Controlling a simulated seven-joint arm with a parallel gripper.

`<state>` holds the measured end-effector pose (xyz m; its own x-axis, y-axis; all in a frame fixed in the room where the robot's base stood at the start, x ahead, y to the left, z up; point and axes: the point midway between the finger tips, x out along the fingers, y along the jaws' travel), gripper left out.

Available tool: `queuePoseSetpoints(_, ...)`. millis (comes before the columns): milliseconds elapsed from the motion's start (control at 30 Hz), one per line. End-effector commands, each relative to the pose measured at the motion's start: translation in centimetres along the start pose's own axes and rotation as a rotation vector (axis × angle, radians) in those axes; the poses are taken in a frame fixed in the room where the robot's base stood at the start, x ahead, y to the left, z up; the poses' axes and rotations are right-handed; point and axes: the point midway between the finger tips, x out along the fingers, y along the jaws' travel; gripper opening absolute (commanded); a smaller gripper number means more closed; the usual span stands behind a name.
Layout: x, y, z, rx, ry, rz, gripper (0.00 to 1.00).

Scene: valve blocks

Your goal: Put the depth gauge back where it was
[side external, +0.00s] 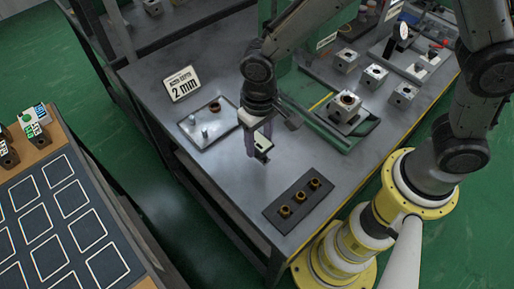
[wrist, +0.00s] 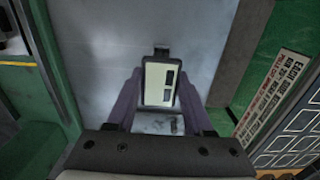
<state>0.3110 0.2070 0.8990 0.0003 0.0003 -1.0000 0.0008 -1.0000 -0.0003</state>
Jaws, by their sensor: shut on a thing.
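My gripper (side external: 257,148) is shut on a small dark device with a cream face, which I take to be the depth gauge (side external: 263,147). In the wrist view the gauge (wrist: 159,84) sits between the two purple fingers, with two dark windows on its face and a dark tip at its far end. It is held over the grey workbench (side external: 225,190). Whether its lower end touches the bench I cannot tell. A flat metal plate (side external: 194,131) with small posts and a brown round piece lies left of my gripper.
A dark strip with several brass rings (side external: 300,197) lies near the front edge. A sign reading 2 mm (side external: 182,84) stands behind the plate. A valve block (side external: 346,107) sits in a green fixture to the right, with more blocks (side external: 374,76) beyond. The bench left of the strip is clear.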

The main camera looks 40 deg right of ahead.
Motion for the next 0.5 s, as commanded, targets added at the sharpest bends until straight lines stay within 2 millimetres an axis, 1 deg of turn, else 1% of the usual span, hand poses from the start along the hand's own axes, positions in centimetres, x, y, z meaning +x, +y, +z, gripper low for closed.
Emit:
queuePoseSetpoints(100,1.2,-0.3,-0.5,0.0,-0.003,0.002,0.0)
queuePoseSetpoints(200,2.6,-0.2,-0.4,0.0,-0.003,0.002,0.0)
queuePoseSetpoints(300,3.5,-0.3,-0.4,0.0,-0.001,0.001,0.0)
queuePoseSetpoints(500,3.6,-0.3,-0.5,0.0,0.001,-0.001,0.0)
